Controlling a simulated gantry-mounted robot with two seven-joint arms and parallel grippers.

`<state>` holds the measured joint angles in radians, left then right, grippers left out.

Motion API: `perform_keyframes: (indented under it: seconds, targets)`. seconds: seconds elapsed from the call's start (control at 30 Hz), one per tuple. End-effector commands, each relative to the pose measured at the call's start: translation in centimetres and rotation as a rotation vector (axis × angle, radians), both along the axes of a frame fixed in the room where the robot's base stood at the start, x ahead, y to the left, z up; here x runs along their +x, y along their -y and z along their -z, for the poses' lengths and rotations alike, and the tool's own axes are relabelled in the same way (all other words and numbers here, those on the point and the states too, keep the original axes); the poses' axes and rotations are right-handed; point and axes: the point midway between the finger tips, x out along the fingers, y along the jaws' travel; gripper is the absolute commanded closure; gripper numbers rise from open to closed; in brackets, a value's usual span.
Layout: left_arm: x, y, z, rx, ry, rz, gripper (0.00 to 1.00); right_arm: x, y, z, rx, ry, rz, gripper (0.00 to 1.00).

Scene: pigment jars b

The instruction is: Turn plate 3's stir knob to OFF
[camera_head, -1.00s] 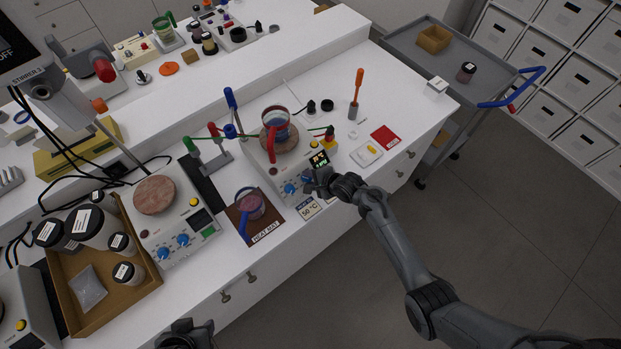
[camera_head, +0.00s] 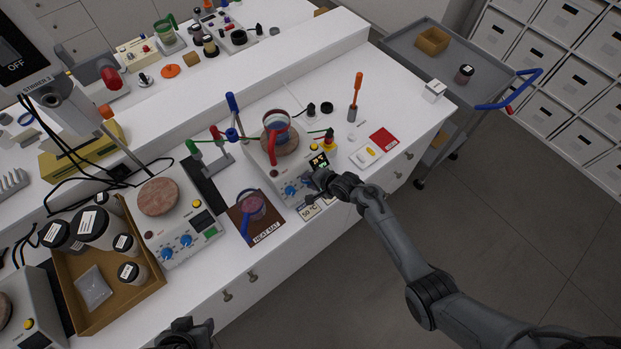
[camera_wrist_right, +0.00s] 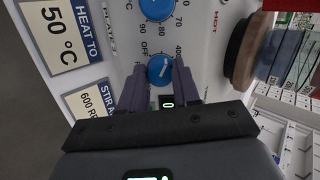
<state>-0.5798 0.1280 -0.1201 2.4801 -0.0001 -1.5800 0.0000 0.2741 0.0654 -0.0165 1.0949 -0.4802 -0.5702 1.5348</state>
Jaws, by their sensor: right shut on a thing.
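The hotplate stirrer (camera_head: 262,160) with a round top stands near the front edge of the white bench, a beaker (camera_head: 277,122) on it. In the right wrist view its front panel shows two blue knobs. My right gripper (camera_wrist_right: 160,78) is shut on the lower one, the stir knob (camera_wrist_right: 160,68), with a finger on each side. A white pointer mark shows on the knob, and OFF is printed on the dial beside it. In the head view my right gripper (camera_head: 318,181) covers part of the panel. My left gripper (camera_head: 187,333) is at the bottom edge, its fingers unclear.
Cards reading 50 °C (camera_wrist_right: 60,30) and 600 R (camera_wrist_right: 92,100) lie in front of the panel. A heat mat (camera_head: 262,228) with a blue-handled vessel is to the left, then another hotplate (camera_head: 180,225) and a box of jars (camera_head: 150,285).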

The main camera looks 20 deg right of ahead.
Motion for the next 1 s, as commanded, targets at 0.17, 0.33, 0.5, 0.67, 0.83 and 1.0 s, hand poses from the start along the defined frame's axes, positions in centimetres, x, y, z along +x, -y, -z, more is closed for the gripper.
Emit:
perform_keyframes:
  seconds: [0.17, 0.33, 0.5, 0.67, 0.83, 1.0]
  targets:
    - [0.0, 0.0, -1.0, 0.000, 0.000, 0.000, 0.57, 0.0, -0.1, -0.2, -0.115, 0.036, -0.120, 0.99]
    - [0.0, 0.1, -1.6, -0.004, 0.000, -0.002, 0.57, 0.0, 0.0, -0.1, -0.226, 0.070, -0.231, 0.99]
    - [0.0, 0.2, -2.0, -0.010, 0.001, -0.007, 0.57, 0.0, -0.1, -0.1, -0.337, 0.107, -0.345, 0.99]
    - [0.0, 0.3, -2.3, -0.014, 0.000, -0.009, 0.57, 0.0, 0.0, -0.1, -0.439, 0.139, -0.450, 0.99]
    - [0.0, 0.3, -2.5, -0.014, 0.000, -0.009, 0.57, 0.0, 0.0, 0.0, -0.542, 0.170, -0.554, 0.99]
    - [0.0, 0.2, -2.6, -0.011, 0.000, -0.007, 0.57, 0.0, -0.1, 0.0, -0.626, 0.198, -0.642, 0.99]
